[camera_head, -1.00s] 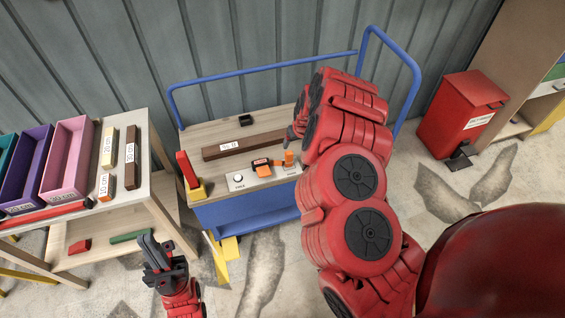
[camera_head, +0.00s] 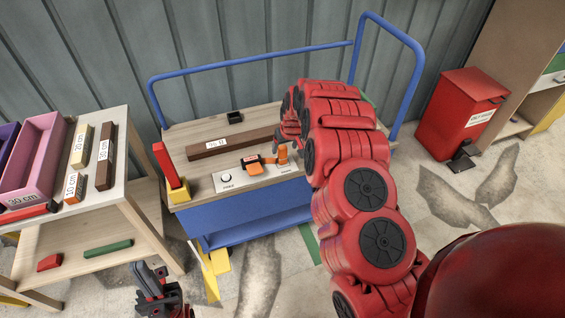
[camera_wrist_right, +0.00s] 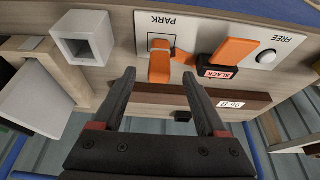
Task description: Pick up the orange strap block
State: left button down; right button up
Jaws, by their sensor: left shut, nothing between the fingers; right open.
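An orange block (camera_head: 282,155) stands at the PARK end of a white panel on the cart; in the right wrist view the orange block (camera_wrist_right: 160,64) lies between and just beyond my fingertips. A second orange piece (camera_head: 254,168) with a black SLACK tag sits to its left in the head view; it also shows in the right wrist view (camera_wrist_right: 235,50). An orange strap links the two. I cannot tell which piece the task names. My right gripper (camera_wrist_right: 159,76) is open and empty; in the head view its fingers are mostly hidden. My left gripper (camera_head: 152,276) is shut and empty, low at the front.
A brown beam (camera_head: 230,142) lies behind the panel (camera_head: 228,182) on the cart top. A small black box (camera_head: 235,117) stands behind the beam. A red and yellow piece (camera_head: 168,165) stands at the cart's left corner. A white square tube (camera_wrist_right: 84,38) is near my right gripper.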

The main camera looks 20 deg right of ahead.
aim_at(284, 148)
jog(key=shift+w+f, duration=0.35)
jog(key=shift+f, duration=0.15)
jog(key=x, duration=0.3)
jog(key=shift+w+d+f, duration=0.15)
jog(key=shift+f, duration=0.05)
jog(key=shift+w+f, duration=0.2)
jog(key=shift+f, duration=0.2)
jog(key=shift+c, duration=0.3)
grip_shut()
